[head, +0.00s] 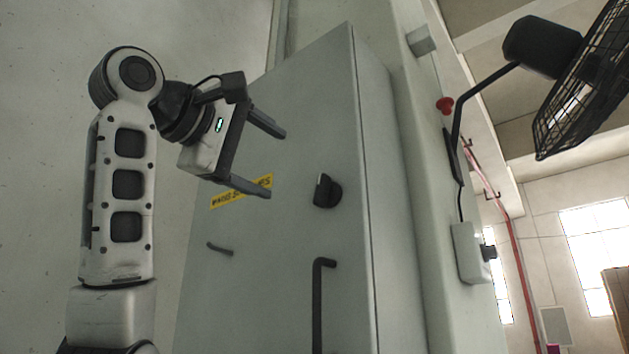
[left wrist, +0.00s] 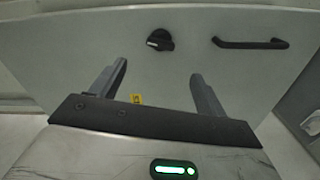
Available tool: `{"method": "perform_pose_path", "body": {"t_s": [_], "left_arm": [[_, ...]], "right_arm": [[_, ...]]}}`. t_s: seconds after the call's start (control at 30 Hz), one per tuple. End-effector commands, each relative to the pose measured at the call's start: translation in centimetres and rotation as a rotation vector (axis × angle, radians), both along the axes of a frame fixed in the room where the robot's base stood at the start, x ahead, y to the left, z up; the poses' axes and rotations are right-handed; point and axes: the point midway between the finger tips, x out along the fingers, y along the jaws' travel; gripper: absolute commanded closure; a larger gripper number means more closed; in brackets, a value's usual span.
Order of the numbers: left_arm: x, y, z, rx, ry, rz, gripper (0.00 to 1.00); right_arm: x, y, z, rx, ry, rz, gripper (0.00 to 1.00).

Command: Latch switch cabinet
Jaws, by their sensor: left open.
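The grey switch cabinet (head: 300,120) stands against the wall with its door flat and seemingly closed. A black rotary knob (head: 327,190) sits on the door, and a black bar handle (head: 318,300) is below it. In the left wrist view the knob (left wrist: 160,40) is ahead of the fingers and the handle (left wrist: 250,43) lies to its right. My left gripper (head: 277,163) is open and empty, up and to the left of the knob, apart from it. It also shows in the left wrist view (left wrist: 157,85). My right gripper is in neither view.
A yellow warning label (head: 240,191) is on the door behind my left fingers. A black wall fan (head: 570,70) hangs at the upper right. A red button (head: 445,105) and a white switch box (head: 472,252) are on the wall to the right.

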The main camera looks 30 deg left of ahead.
Motion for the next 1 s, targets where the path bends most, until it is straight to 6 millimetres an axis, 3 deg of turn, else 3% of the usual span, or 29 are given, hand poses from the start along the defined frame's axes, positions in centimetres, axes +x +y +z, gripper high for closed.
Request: {"method": "perform_pose_path", "body": {"t_s": [0.3, 0.5, 0.7, 0.97, 1.0], "left_arm": [[7.1, -0.5, 0.2, 0.000, 0.006, 0.001, 0.25], [10.0, -0.7, 0.1, -0.001, 0.004, 0.000, 0.25], [11.1, -0.8, 0.0, -0.001, 0.002, 0.000, 0.25], [11.1, -0.9, 0.0, -0.001, 0.001, -0.001, 0.25], [11.1, -0.9, 0.0, 0.000, 0.001, -0.001, 0.37]], "right_arm": [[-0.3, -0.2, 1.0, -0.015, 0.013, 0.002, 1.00], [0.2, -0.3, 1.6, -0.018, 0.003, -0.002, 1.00], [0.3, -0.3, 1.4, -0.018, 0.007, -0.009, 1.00], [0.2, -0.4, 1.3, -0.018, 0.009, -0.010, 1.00], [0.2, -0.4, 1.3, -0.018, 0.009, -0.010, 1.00]]}}
